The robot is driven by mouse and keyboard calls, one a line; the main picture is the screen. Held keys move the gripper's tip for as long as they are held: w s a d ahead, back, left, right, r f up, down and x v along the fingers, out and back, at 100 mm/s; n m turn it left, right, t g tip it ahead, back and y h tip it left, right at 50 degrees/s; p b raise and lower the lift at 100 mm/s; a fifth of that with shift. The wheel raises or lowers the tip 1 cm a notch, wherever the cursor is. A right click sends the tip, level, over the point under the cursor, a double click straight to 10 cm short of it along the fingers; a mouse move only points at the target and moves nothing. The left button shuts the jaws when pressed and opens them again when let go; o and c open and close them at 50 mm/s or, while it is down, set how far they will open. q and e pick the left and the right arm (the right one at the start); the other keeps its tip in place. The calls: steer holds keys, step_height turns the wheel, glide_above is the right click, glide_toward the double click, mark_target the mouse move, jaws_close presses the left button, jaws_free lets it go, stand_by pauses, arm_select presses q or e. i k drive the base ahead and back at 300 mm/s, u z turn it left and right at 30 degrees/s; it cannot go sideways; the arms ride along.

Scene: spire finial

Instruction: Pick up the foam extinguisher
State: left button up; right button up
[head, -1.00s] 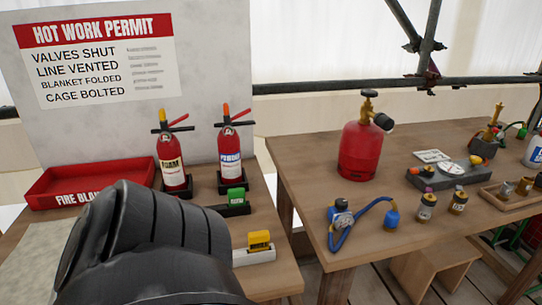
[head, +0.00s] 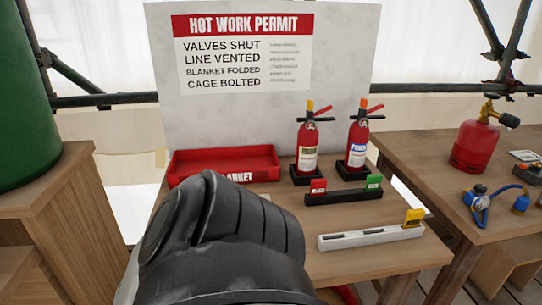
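The foam extinguisher (head: 307,146) is the left of two red extinguishers, with a cream label and a yellow tip on top. It stands upright in a black base at the back of the wooden table (head: 365,262), in front of the permit board. The other extinguisher (head: 357,144) has a blue and white label and an orange tip, and stands just to its right. A dark arm link of mine fills the lower middle and hides part of the table and the red tray. Neither gripper's fingers show.
A red tray (head: 223,163) lies left of the extinguishers. A black holder with red and green blocks (head: 344,197) sits before them, and a white holder with a yellow block (head: 370,236) is nearer. A green cylinder (head: 22,105) stands far left; a red gas bottle (head: 475,146) stands right.

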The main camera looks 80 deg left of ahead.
mark_target(307, 134)
steer(key=k, duration=0.3)
steer(key=u, duration=1.1)
